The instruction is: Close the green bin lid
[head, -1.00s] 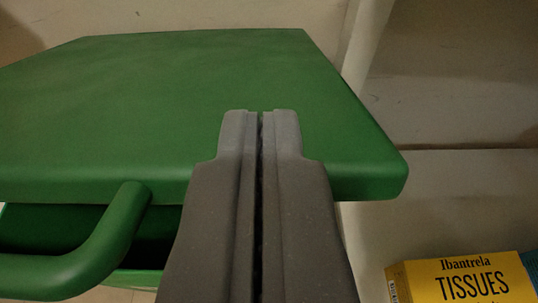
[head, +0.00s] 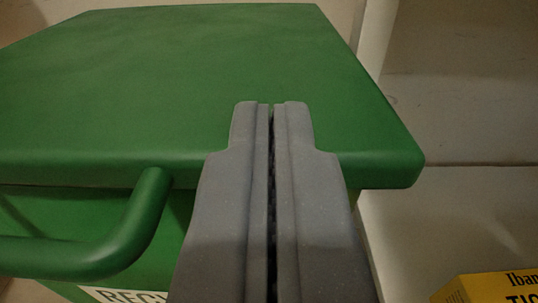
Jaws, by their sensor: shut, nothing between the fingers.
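The green bin lid (head: 200,90) fills the upper left and middle of the head view. It looks nearly level, and its front edge sits close above the green bin body (head: 130,208). A curved green handle (head: 110,255) joins the lid's front edge at the lower left. My gripper (head: 270,104) is shut and empty. Its fingertips overlap the lid's top in the picture; I cannot tell whether they touch it. The gripper hides part of the lid's front edge and of the bin front.
A yellow tissue box (head: 480,288) is at the lower right, cut off by the picture edge. Pale shelving (head: 450,215) stands to the right of the bin. A white label (head: 125,296) on the bin front shows at the bottom.

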